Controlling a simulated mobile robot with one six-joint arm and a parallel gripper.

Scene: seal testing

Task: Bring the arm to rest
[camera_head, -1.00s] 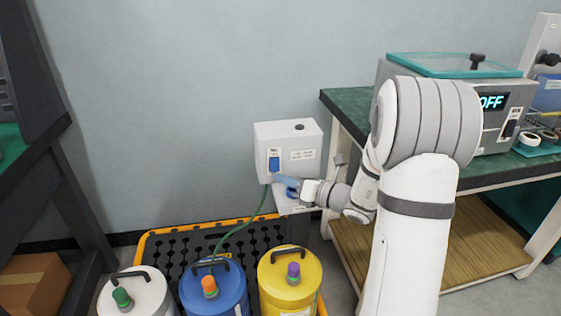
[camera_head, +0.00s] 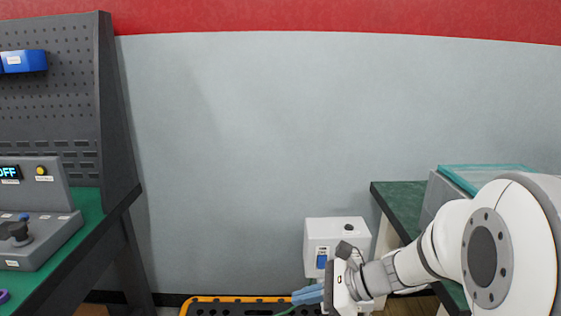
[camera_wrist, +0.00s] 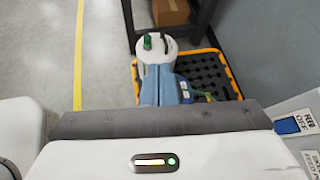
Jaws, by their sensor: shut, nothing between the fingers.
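My arm reaches in from the right in the head view. My gripper (camera_head: 307,295) points left, in front of the white wall box with a blue switch (camera_head: 337,236). Its blue fingers are together with nothing between them. In the wrist view the shut blue fingers (camera_wrist: 165,88) point away over the floor, covering part of a blue canister. The wall box shows at the lower right edge of the wrist view (camera_wrist: 292,125).
A white canister (camera_wrist: 157,50) stands on a black and orange spill tray (camera_wrist: 212,72). A green-topped table (camera_head: 400,203) is at the right. A dark bench with a control panel (camera_head: 35,225) stands at the left. A cardboard box (camera_wrist: 171,12) lies beneath a bench.

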